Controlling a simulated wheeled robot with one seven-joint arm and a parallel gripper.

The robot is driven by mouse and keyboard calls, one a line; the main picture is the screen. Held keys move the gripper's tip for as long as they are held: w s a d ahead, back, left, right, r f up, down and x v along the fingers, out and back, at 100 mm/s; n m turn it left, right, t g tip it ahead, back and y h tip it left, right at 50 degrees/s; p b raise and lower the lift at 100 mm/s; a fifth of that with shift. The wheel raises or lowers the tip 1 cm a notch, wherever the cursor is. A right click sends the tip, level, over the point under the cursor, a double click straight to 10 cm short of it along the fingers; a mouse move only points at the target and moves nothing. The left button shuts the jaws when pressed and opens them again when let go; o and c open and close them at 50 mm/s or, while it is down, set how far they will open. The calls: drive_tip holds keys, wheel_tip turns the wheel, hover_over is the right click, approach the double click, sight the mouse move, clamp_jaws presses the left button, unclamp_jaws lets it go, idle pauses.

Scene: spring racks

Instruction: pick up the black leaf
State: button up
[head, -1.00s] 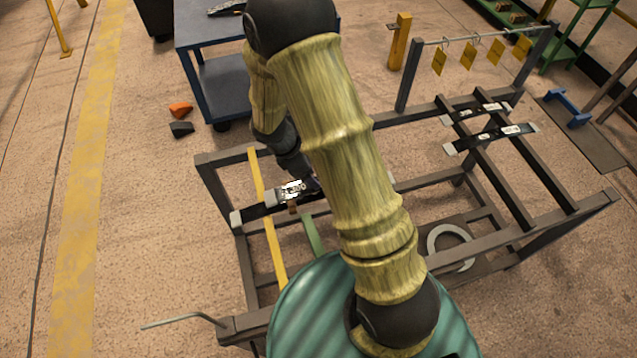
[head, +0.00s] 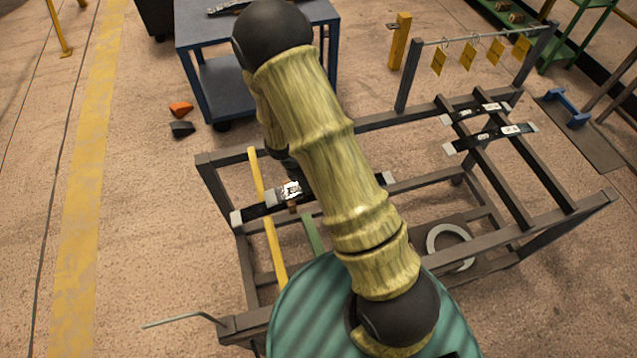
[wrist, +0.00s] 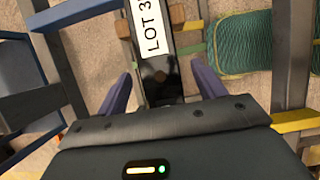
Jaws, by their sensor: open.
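A long black leaf (head: 257,211) with pale grey ends lies across the left part of the grey metal frame. It carries a white label, and its middle is hidden behind my arm in the head view. In the wrist view the black leaf (wrist: 162,87) runs away from me, and its label reads "LOT 3" before the picture's edge. My gripper (wrist: 160,72) is open, with one purple finger on each side of the leaf. I cannot tell how far above it the fingers are. In the head view the gripper is mostly hidden by my arm.
Two more black labelled leaves (head: 478,113) (head: 492,138) lie on the rack's right bars. A yellow bar (head: 268,225) crosses the frame under the near leaf. A blue cart (head: 255,40) stands behind. Yellow tags (head: 468,56) hang from a rail at back right.

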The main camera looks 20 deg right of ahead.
idle(0.3)
drive_tip(key=c, duration=1.2)
drive_tip(key=shift+o, duration=0.2)
drive_tip(key=shift+r, duration=0.1)
wheel_tip(320, 180, up, 10)
drive_tip(key=shift+w+d, duration=0.1)
